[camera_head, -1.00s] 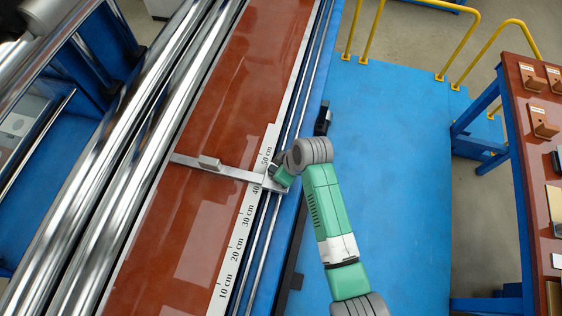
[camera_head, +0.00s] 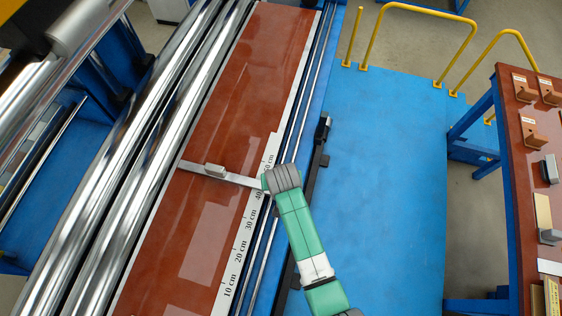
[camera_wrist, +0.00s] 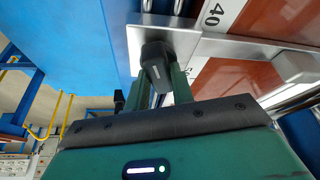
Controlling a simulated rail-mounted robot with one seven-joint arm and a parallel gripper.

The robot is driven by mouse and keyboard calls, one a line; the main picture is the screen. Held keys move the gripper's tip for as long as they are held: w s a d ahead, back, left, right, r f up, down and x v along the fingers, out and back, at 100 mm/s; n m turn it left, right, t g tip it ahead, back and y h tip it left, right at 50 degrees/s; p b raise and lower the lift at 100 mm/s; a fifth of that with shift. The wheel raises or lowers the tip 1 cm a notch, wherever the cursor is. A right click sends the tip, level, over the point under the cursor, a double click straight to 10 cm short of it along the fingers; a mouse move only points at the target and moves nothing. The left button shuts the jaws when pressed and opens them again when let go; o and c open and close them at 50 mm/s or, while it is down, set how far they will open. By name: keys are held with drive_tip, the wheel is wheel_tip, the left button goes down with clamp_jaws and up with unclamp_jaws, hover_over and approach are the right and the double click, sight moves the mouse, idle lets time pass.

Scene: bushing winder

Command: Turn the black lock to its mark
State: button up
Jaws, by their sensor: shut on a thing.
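The black lock (camera_wrist: 157,62) is on the metal plate at the end of the crossbar, in the wrist view. It has a short pale line on its face. The fingers of my gripper (camera_wrist: 160,88) stand on either side of it, shut on its lower part. The metal crossbar (camera_wrist: 235,48) lies across the scale (camera_wrist: 218,15) near the 40 label. In the head view, the crossbar (camera_head: 228,176) spans the brown board, and my gripper and the lock are hidden behind my wrist. I cannot make out a separate target mark.
Long shiny rollers (camera_head: 128,150) run left of the brown board (camera_head: 232,95). A black handle (camera_head: 323,128) stands above a side rail. The blue platform (camera_head: 385,190) to the right is clear, with yellow railings (camera_head: 415,12) beyond.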

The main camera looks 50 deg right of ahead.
drive_tip(key=shift+w+m+g+h, duration=0.15)
drive_tip(key=shift+m+g+h, duration=0.35)
drive_tip(key=shift+m, duration=1.5)
drive_tip(key=o, duration=1)
drive_tip(key=v, duration=0.8)
